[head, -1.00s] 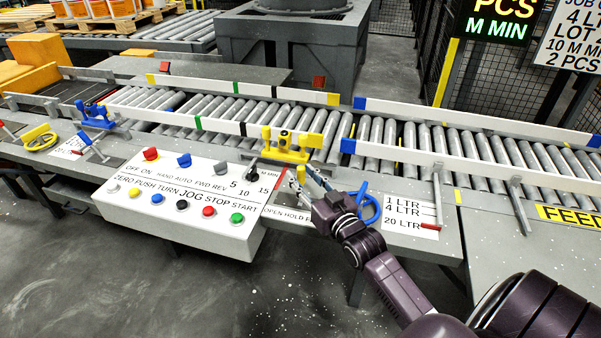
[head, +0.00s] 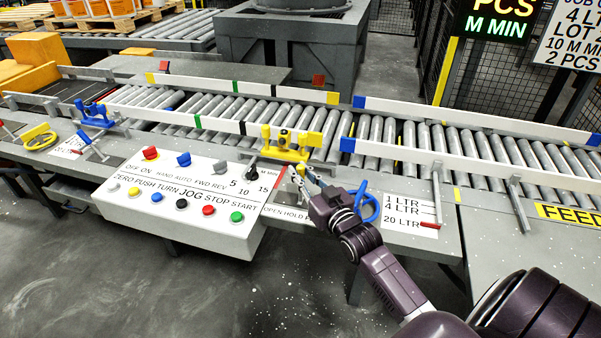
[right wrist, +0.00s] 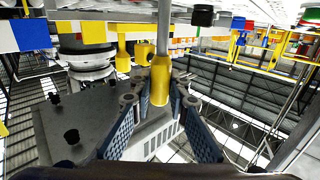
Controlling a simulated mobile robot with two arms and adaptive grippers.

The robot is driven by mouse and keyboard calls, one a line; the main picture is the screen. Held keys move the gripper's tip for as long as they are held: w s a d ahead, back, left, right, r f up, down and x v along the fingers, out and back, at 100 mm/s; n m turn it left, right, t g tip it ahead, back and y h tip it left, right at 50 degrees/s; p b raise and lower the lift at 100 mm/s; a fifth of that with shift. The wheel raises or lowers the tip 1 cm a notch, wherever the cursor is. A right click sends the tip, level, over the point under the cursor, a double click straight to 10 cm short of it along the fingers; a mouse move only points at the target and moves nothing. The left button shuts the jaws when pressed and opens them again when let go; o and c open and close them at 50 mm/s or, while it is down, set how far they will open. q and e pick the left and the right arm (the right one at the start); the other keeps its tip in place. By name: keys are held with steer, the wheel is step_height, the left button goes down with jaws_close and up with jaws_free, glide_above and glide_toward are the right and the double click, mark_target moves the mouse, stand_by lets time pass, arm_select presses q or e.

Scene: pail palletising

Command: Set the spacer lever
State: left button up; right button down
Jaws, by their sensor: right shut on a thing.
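The lever has a yellow grip on a grey rod. Its yellow grip (right wrist: 160,80) shows in the right wrist view between my fingers. In the head view the lever's yellow tip (head: 300,170) stands at the OPEN HOLD plate (head: 287,211), just right of the control box, and is partly hidden by my gripper. My right gripper (head: 305,180) is shut on this yellow grip; its two fingers (right wrist: 158,105) lie on either side of it in the wrist view. A yellow clamp-like mechanism (head: 290,145) sits behind it at the conveyor rail. My left gripper is not in view.
The control box (head: 180,200) with coloured knobs and buttons stands left of my gripper. A blue handwheel (head: 367,206) is close on the right, beside the 1/4/20 LTR scale plate (head: 408,212). The roller conveyor (head: 375,140) and its white rails run behind.

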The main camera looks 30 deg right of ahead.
steer(key=shift+w+a+r+p, duration=0.1)
steer(key=shift+w+r+p, duration=0.1)
steer(key=shift+p, duration=0.45)
steer(key=w+a+n+g+p, duration=0.1)
steer(key=g+p, duration=0.1)
steer(key=p, duration=0.2)
steer(key=w+a+f+n+g+p, duration=0.1)
steer(key=w+a+n+g+p, duration=0.1)
steer(key=p, duration=0.3)
steer(key=shift+w+a+f, duration=0.1)
steer(key=shift+w+a, duration=0.05)
steer(key=shift+w, duration=0.15)
steer(key=shift+w+a+f+n+h+p, duration=0.2)
steer(key=shift+f+n+h+p, duration=0.15)
steer(key=shift+p, duration=0.3)
steer(key=c, duration=1.8)
jaws_free()
steer(key=shift+w+f, duration=0.1)
